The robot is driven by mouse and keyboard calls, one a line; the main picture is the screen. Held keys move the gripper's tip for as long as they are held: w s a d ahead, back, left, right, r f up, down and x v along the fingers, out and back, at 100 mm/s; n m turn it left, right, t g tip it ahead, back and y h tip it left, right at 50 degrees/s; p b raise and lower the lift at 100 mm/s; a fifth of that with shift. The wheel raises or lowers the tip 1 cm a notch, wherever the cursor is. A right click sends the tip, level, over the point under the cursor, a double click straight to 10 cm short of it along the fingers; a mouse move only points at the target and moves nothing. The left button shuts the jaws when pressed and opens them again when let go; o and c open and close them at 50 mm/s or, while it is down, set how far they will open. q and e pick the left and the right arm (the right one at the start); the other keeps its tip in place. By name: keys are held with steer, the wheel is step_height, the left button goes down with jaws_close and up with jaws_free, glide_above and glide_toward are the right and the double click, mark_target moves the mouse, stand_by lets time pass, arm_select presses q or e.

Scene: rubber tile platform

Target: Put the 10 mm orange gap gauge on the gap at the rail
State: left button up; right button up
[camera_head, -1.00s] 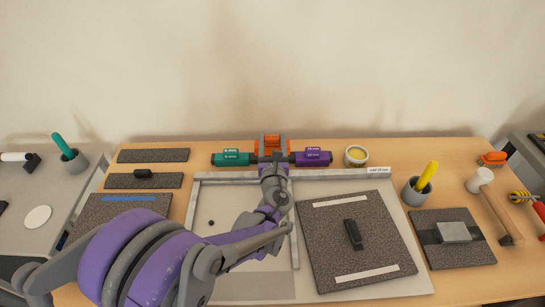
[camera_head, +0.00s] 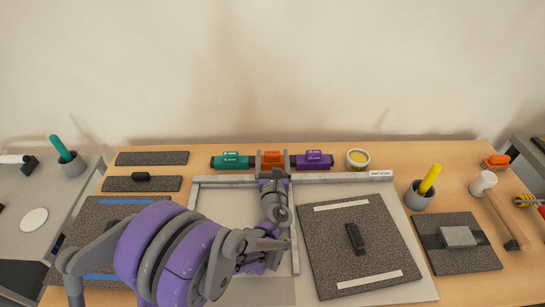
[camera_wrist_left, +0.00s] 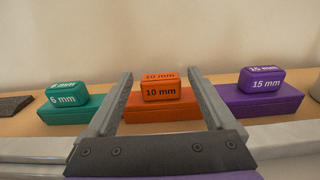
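The orange 10 mm gap gauge (camera_head: 272,158) sits at the back of the table, between a green gauge (camera_head: 231,161) and a purple gauge (camera_head: 314,160). In the left wrist view, the orange gauge (camera_wrist_left: 160,90) shows a small labelled block on a wider base. My left gripper (camera_wrist_left: 160,76) has its two fingers apart, one on each side of the labelled block, with small spaces beside it. My right gripper is not in view.
A dark textured plate (camera_head: 330,240) with a black block lies right of my left arm. A yellow-filled round tub (camera_head: 358,158), a grey cup (camera_head: 418,196) with a yellow handle and a mallet (camera_head: 500,205) stand farther right. Dark strips (camera_head: 152,158) lie at the left.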

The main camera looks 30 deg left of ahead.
arm_select(q)
steer(key=v, duration=0.7)
steer(key=shift+s+a, duration=0.1)
steer(key=shift+s, duration=0.2)
steer(key=shift+r, duration=0.2)
